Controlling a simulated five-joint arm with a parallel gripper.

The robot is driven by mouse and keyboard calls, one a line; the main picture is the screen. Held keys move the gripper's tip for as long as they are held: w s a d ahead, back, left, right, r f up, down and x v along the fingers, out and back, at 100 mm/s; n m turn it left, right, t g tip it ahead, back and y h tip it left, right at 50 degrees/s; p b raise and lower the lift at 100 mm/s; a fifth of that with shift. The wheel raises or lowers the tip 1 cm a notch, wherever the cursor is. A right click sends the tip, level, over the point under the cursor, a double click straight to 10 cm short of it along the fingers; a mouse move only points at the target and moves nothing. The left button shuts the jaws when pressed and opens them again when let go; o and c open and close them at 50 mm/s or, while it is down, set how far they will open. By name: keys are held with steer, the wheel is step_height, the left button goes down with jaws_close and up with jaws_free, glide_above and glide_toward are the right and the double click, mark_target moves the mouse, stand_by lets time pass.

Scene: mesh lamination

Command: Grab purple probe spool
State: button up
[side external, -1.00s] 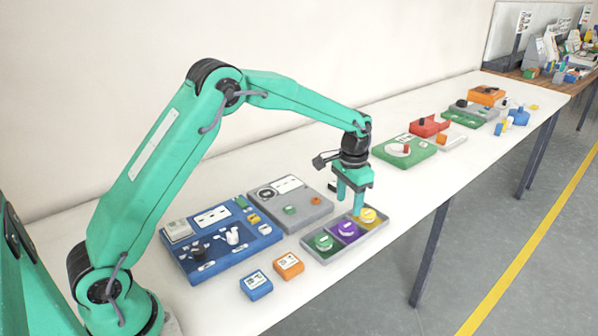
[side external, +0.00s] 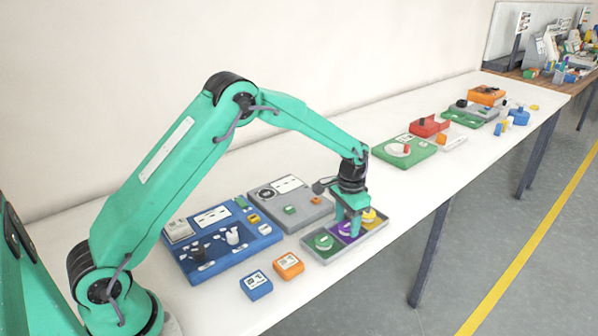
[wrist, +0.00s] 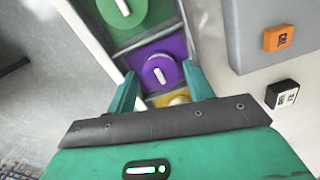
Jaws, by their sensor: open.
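The purple probe spool (wrist: 160,71) is a round purple disc with a white bar on top. It sits in the purple middle compartment of a grey tray (side external: 318,257). In the side view the spool (side external: 344,229) is partly hidden behind my gripper's fingers. My gripper (side external: 348,226) is low over that compartment, pointing down. In the wrist view my gripper (wrist: 160,82) is open, with one green finger on each side of the spool's near part. I cannot tell whether the fingers touch it.
A green spool (side external: 323,241) and a yellow spool (side external: 369,216) lie in the compartments on either side. A blue panel (side external: 215,262) and a grey panel (side external: 298,208) stand to the left. Small orange (side external: 288,265) and blue (side external: 256,285) blocks lie in front.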

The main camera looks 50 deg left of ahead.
mark_target(347, 226)
steer(key=shift+f, duration=0.45)
steer(key=c, duration=0.7)
steer(key=shift+r, duration=0.15)
steer(key=shift+c, duration=0.2)
steer(key=shift+r, duration=0.45)
step_height(347, 226, up, 3)
steer(key=shift+r, duration=0.2)
steer(key=s+d+r, duration=0.6)
steer(key=d, duration=0.3)
steer(key=shift+s+d+r, duration=0.2)
steer(key=shift+d+r, duration=0.05)
steer(key=shift+d, duration=0.1)
